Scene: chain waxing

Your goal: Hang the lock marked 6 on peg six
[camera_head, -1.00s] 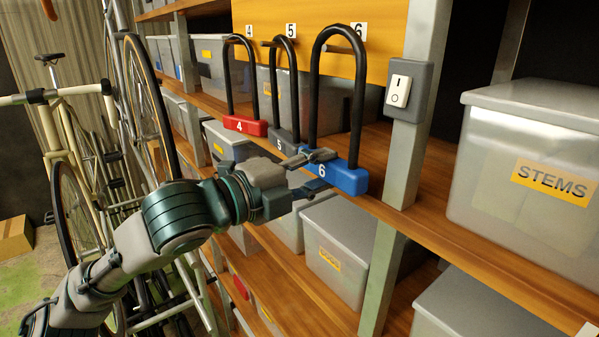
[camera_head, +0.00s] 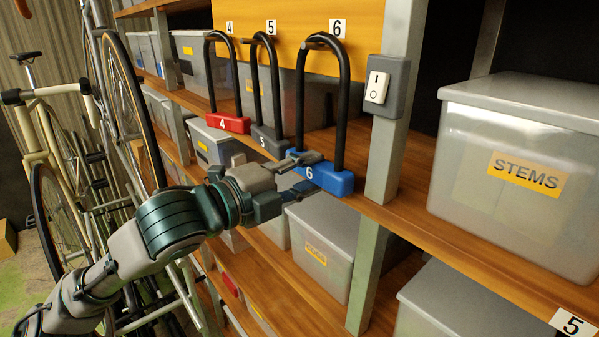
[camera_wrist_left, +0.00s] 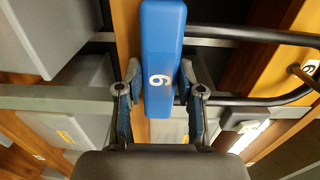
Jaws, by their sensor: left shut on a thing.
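The lock marked 6 has a blue body (camera_head: 327,179) and a tall black shackle (camera_head: 343,100). It stands upright in front of the yellow board, its shackle top just below the label 6 (camera_head: 338,28). A short peg (camera_head: 317,44) shows at the shackle's top; I cannot tell whether the shackle rests on it. My left gripper (camera_head: 305,174) is shut on the blue body. In the left wrist view, its fingers (camera_wrist_left: 160,95) flank the blue body (camera_wrist_left: 164,50), and the peg (camera_wrist_left: 300,74) shows inside the shackle's loop. My right gripper is not in view.
The red lock 4 (camera_head: 228,123) and grey lock 5 (camera_head: 270,142) hang to the left. A shelf post with a switch (camera_head: 378,87) stands close on the right. Clear bins, one labelled STEMS (camera_head: 525,175), fill the shelves. Bicycles (camera_head: 60,190) stand at left.

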